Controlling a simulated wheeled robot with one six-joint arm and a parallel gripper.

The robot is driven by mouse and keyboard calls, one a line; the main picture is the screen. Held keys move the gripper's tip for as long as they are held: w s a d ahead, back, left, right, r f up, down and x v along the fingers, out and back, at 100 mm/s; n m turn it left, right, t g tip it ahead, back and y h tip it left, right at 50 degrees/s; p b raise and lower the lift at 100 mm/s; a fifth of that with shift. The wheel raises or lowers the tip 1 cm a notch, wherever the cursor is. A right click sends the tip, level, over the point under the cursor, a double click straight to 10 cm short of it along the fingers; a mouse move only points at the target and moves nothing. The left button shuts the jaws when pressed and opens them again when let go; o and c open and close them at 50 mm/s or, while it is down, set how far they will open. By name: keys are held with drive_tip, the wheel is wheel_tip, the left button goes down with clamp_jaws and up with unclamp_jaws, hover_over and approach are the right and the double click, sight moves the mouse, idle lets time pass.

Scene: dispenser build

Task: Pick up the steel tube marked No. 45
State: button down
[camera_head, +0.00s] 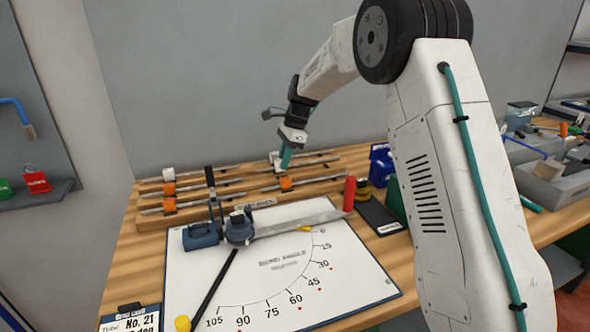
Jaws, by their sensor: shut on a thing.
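Several thin steel tubes (315,177) lie across a wooden rack at the back of the bench, some with orange or white collars. No number can be read on any tube, so I cannot tell which is No. 45. My gripper (282,161) points down at the back right of the rack. It is shut on a steel tube (318,154) there, beside a white collar. The jaws are small and partly hidden, and I cannot tell whether this tube is clear of the rack.
In front of the rack lies a white bend-angle board (335,285) bearing a bender with a red-ended lever (349,193). Blue bins (381,165) stand right of the rack. A grey wall is close behind.

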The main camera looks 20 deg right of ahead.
drive_tip(key=shift+r, duration=2.7)
drive_tip(key=shift+s, duration=0.1)
